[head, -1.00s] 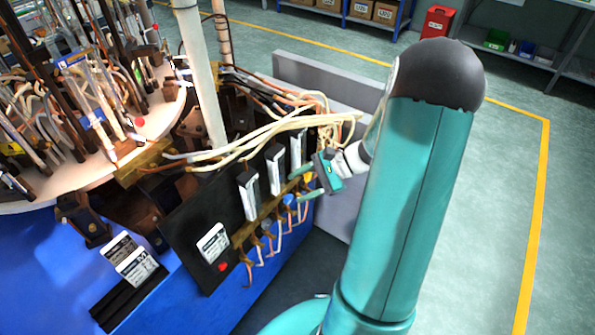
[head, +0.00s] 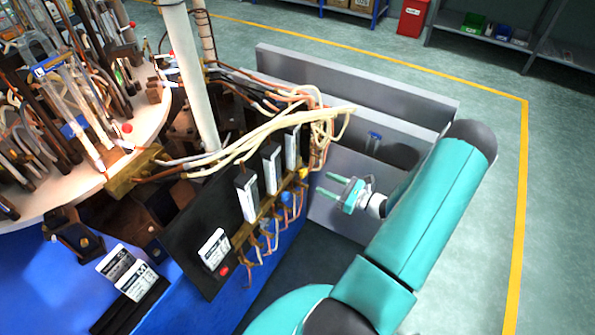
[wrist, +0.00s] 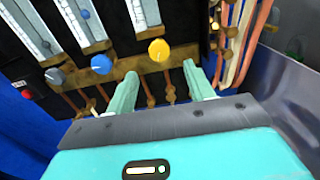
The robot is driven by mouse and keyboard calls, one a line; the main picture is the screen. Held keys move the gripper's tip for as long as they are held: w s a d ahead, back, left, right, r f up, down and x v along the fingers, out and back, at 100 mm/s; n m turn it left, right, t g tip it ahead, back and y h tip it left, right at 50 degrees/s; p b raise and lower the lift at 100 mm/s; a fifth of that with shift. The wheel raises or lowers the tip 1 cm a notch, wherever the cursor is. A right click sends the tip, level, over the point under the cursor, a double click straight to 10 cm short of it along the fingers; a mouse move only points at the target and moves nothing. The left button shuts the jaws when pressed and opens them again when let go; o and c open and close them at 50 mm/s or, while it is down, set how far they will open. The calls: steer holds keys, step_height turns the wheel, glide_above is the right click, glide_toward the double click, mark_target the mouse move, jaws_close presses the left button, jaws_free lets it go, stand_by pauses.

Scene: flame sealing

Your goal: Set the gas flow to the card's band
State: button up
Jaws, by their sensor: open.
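A black panel (head: 192,240) carries three upright flow tubes: a near one (head: 247,195), a middle one (head: 272,168) and a far one (head: 292,147). Below them are a grey knob (wrist: 54,76), a blue knob (wrist: 101,64) and a yellow knob (wrist: 158,50). A white printed card (head: 214,249) is on the panel's near end; its text is too small to read. My gripper (head: 332,189) is open and empty, to the right of the panel and apart from it. In the wrist view the yellow knob shows beyond and between the fingertips (wrist: 160,70).
Two more cards (head: 137,281) stand in a black holder on the blue cabinet. A red button (head: 224,271) sits below the panel card. Pale hoses (head: 270,132) loop over the tubes, and thin copper lines hang below the knobs. Grey walls (head: 350,83) stand behind my gripper.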

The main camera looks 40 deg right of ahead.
mark_target(305, 174)
steer(key=x, duration=1.1)
steer(key=shift+a, duration=0.1)
steer(key=c, duration=0.9)
steer(key=shift+c, duration=0.2)
